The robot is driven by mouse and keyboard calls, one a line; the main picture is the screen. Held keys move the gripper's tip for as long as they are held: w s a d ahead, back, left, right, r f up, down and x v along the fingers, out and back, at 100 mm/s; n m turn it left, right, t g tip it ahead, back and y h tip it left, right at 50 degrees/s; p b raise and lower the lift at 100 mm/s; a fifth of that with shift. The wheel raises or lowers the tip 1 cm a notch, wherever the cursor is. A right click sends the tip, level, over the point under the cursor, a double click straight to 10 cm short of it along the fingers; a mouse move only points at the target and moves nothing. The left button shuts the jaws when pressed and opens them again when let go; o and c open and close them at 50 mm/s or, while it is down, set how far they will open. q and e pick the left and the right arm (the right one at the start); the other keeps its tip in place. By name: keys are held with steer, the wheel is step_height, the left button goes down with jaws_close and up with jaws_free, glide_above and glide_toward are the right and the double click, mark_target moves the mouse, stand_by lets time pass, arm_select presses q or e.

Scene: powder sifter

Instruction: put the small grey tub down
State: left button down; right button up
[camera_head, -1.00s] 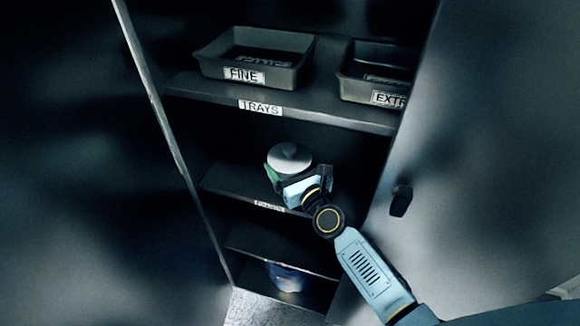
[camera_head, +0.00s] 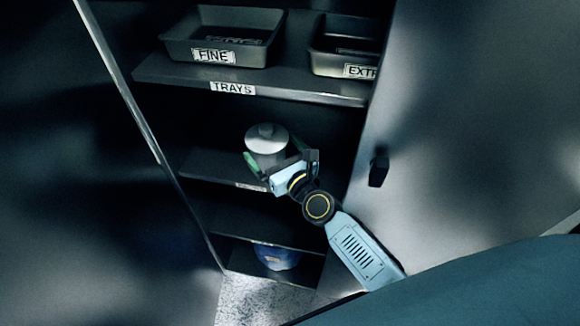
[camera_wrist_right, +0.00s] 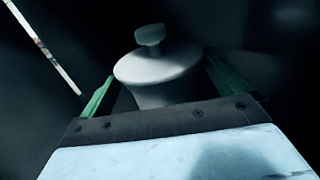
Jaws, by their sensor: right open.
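The small grey tub (camera_head: 266,140) has a round pale lid with a knob on top. It stands upright over the middle shelf of the cabinet; its base is hidden behind my gripper in the head view. My right gripper (camera_head: 276,158) is open, with one green finger on either side of the tub. In the right wrist view the tub (camera_wrist_right: 158,70) sits between the two green fingers (camera_wrist_right: 160,88), with a visible gap at the right finger. My left gripper is not in view.
The shelf above, labelled TRAYS (camera_head: 232,88), holds a FINE tray (camera_head: 222,55) and a second tray (camera_head: 340,62) marked EXT. A blue item (camera_head: 276,257) sits on the bottom shelf. Cabinet walls or doors flank both sides; a dark handle (camera_head: 378,170) is at right.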

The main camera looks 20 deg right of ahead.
steer(key=s+d, duration=0.1)
steer(key=s, duration=0.8)
steer(key=shift+d+b, duration=0.4)
steer(key=shift+s, duration=0.1)
